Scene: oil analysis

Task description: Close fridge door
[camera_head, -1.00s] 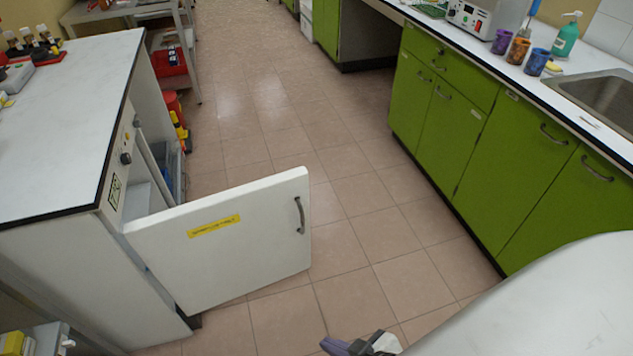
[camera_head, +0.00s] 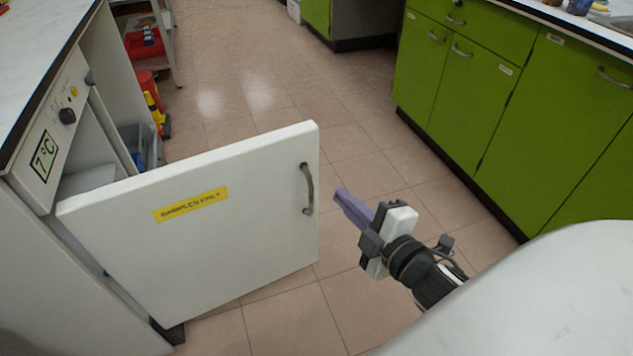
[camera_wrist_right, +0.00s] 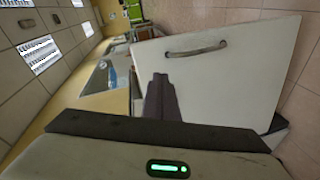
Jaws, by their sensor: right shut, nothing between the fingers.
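The white fridge door (camera_head: 225,245) stands wide open in the head view, with a yellow "SAMPLES ONLY" label and a grey handle (camera_head: 307,188) near its free edge. The fridge body (camera_head: 40,270) is at the left, with a 7°C display and a knob above the opening. My right gripper (camera_head: 341,197) is shut and empty, just right of the handle and apart from it in the head view. In the right wrist view the shut fingers (camera_wrist_right: 160,85) point toward the door (camera_wrist_right: 225,85), with the handle (camera_wrist_right: 197,50) beyond them. My left gripper is out of view.
Green cabinets (camera_head: 460,90) with a counter run along the right. The tiled floor between them and the fridge is clear. A shelf cart with a red box (camera_head: 145,42) and a grey bin (camera_head: 140,145) stand behind the fridge.

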